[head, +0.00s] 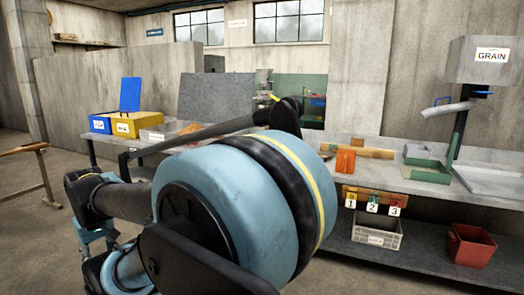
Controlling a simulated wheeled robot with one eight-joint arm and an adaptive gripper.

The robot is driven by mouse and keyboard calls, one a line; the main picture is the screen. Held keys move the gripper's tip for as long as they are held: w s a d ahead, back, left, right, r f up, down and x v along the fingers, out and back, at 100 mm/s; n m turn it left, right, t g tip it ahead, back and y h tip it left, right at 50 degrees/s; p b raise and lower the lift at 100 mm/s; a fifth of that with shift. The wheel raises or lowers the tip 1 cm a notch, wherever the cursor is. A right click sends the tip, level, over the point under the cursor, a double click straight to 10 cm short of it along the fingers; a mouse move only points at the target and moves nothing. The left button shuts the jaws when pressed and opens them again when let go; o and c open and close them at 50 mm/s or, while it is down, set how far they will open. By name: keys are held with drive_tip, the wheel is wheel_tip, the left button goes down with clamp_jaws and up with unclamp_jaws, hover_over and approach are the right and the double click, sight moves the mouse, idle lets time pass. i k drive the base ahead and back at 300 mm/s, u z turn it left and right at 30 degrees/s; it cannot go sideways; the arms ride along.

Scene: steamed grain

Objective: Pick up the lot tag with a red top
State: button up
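Three numbered lot tags hang in a row on a wooden board at the front edge of the right-hand bench. The tag with a red top (396,208) is the rightmost and bears the number 3. The tag marked 2 (372,206) has a green top and hangs in the middle. The tag marked 1 (351,201) has a yellowish top and hangs at the left. My large blue arm joint fills the middle foreground, left of the tags. I cannot make out my gripper's fingers in this view.
A grey crate (377,235) and a red bin (471,245) stand on the lower shelf below the tags. An orange block (345,161) and a green tray (427,170) are on the bench above. Blue and yellow boxes (136,124) stand at the left. Floor shows at lower left.

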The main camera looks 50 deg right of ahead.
sight(394, 211)
drive_tip(key=z, duration=3.05)
